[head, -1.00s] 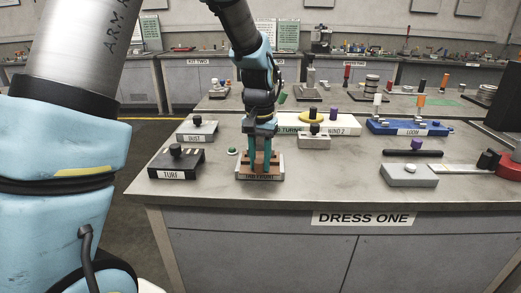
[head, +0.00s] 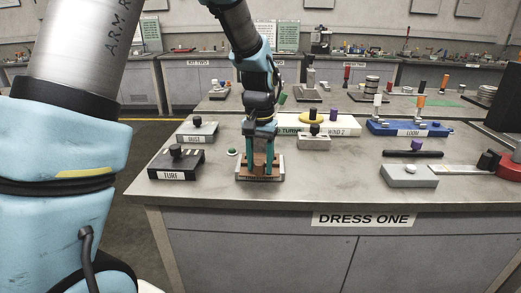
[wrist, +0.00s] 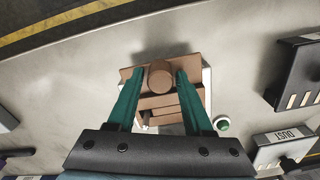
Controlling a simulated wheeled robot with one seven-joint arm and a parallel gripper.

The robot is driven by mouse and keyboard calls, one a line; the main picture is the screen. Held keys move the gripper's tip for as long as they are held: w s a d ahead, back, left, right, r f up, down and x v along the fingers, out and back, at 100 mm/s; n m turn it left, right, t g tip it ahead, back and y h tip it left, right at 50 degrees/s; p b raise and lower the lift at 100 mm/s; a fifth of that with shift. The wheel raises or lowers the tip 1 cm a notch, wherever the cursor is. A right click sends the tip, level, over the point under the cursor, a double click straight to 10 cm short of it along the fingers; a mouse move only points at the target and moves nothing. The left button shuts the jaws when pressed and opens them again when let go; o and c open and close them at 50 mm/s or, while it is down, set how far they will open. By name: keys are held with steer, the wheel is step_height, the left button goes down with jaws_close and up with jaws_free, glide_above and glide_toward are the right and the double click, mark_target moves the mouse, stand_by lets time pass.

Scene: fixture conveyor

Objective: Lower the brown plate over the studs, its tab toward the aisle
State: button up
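The brown plate (head: 262,173) lies on a pale labelled fixture (head: 240,179) near the bench's front edge. The plate also shows in the wrist view (wrist: 190,100), with a round brown knob (wrist: 160,78) standing on it and slots across it. The pale fixture shows past its right side (wrist: 207,77). My gripper (head: 262,172) reaches down from above, its teal fingers on either side of the knob. In the wrist view, narrow gaps show between the knob and both fingertips, so my gripper (wrist: 160,73) looks open around it. The studs are mostly hidden; I cannot tell how fully the plate seats.
The black TURF fixture (head: 176,163) and grey DUST fixture (head: 197,131) stand left, with a green button (head: 232,152) between them and the plate. A grey knobbed block (head: 314,140) stands behind right. The front right holds a grey block (head: 409,176); bare bench lies between.

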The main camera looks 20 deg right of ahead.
steer(key=shift+o, duration=1.2)
step_height(320, 180, up, 11)
steer(key=b, duration=0.1)
steer(key=w+a+f+n, duration=0.1)
steer(key=a+f+n, duration=0.1)
steer(key=a, duration=0.6)
steer(key=w+a+f+n, duration=0.1)
steer(key=a+f+n, duration=0.15)
steer(key=a, duration=0.65)
steer(key=s+a+f+n, duration=0.1)
steer(key=s+a+f, duration=0.1)
steer(key=a, duration=0.4)
steer(key=s+a+f+n+t, duration=0.1)
steer(key=s+a+f+n, duration=0.1)
steer(key=s+a, duration=0.2)
steer(key=a, duration=0.3)
steer(key=shift+f+t+p, duration=0.3)
steer(key=shift+p, duration=0.1)
